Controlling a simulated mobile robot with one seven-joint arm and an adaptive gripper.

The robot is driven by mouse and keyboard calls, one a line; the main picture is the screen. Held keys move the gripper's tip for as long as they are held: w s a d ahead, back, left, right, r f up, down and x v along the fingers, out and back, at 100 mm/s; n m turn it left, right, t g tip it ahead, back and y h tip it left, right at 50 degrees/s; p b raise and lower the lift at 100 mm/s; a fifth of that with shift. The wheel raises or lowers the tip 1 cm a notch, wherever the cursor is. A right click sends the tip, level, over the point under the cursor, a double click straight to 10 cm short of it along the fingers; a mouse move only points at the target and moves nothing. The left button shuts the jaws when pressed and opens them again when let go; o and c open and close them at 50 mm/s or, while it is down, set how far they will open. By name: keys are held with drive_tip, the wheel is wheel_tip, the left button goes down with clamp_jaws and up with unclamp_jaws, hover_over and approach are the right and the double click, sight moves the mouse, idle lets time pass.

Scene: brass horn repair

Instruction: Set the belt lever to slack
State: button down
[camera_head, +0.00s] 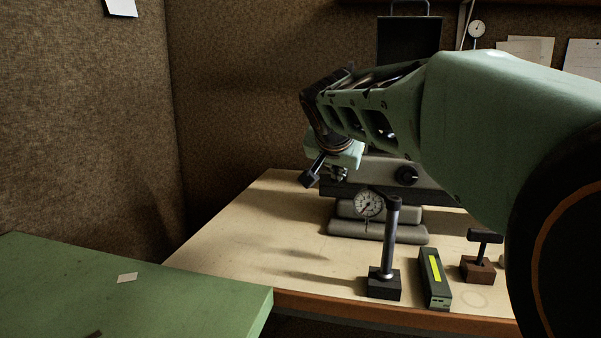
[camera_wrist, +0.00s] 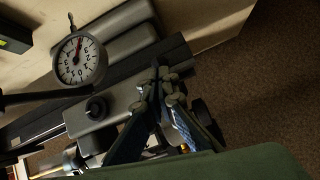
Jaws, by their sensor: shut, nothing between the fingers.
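My gripper (camera_head: 338,174) hangs over the left end of the grey machine (camera_head: 376,172) on the bench in the head view. In the wrist view the fingers of my gripper (camera_wrist: 163,84) are together and empty, over the end of the machine's dark bed (camera_wrist: 115,67). A dark block on a short shaft (camera_head: 310,180) shows just left of the gripper in the head view. I cannot tell whether it is the belt lever. I cannot make out the lever or its setting for certain; my wrist and fingers cover part of that end.
A dial gauge (camera_head: 369,204) on a post stands in front of the machine; it also shows in the wrist view (camera_wrist: 80,60). A box with a yellow strip (camera_head: 434,277) and a brown block with a black handle (camera_head: 479,266) stand right of it. The bench's left part is clear.

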drive_tip(key=shift+s+f, duration=0.15)
drive_tip(key=shift+f, duration=0.25)
